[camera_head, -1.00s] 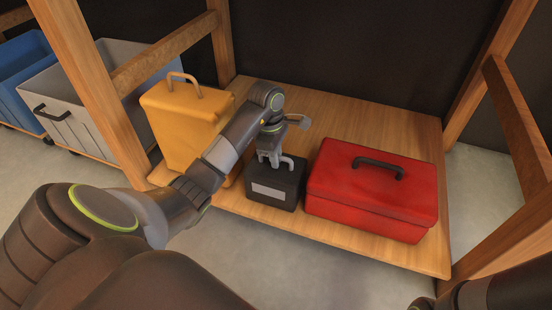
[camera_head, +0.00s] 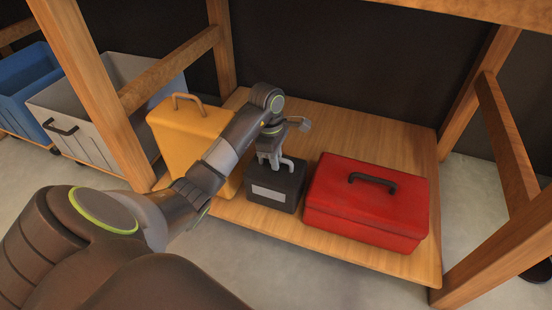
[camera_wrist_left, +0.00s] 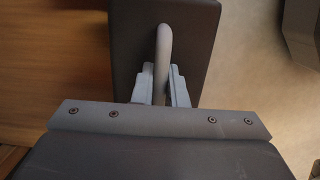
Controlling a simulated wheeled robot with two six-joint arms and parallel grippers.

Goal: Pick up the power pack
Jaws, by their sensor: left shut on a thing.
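The power pack, a small dark box (camera_head: 276,187) with a pale label and a grey handle, is between the yellow case and the red toolbox in the head view. My left gripper (camera_head: 275,164) comes down from above and is shut on the handle. In the left wrist view the handle (camera_wrist_left: 162,60) lies between both fingers and the dark body (camera_wrist_left: 195,40) hangs beyond them. The pack looks raised slightly over the wooden shelf (camera_head: 385,140), but its underside is hidden. My right gripper is not in view.
A yellow case (camera_head: 185,140) stands close on the left, partly behind my left arm. A red toolbox (camera_head: 367,203) with a black handle sits close on the right. Wooden posts (camera_head: 90,90) frame the shelf. Grey (camera_head: 100,115) and blue (camera_head: 30,90) bins stand farther left.

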